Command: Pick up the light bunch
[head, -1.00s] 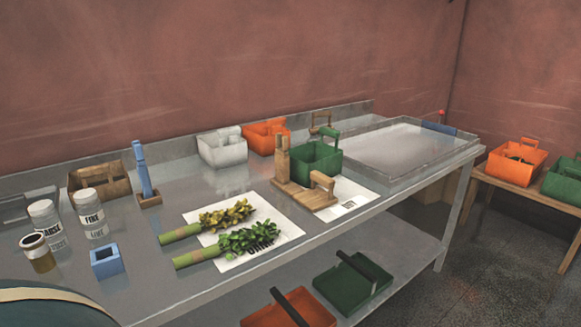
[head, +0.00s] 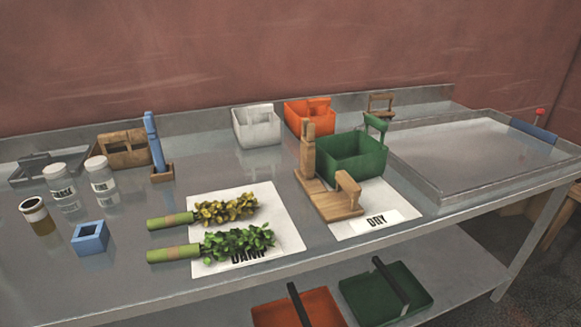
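Two leafy bunches with green wrapped handles lie side by side on a white sheet marked DAMP (head: 284,218). The yellowish, lighter-coloured bunch (head: 226,210) is at the back. The darker green bunch (head: 238,243) is in front and partly covers the sheet's lettering. Both handles point left and stick out past the sheet onto the metal table (head: 130,285). Neither of my grippers is in view.
Left of the bunches stand a blue square holder (head: 90,238), two white-lidded jars (head: 102,174) and an amber jar (head: 38,216).

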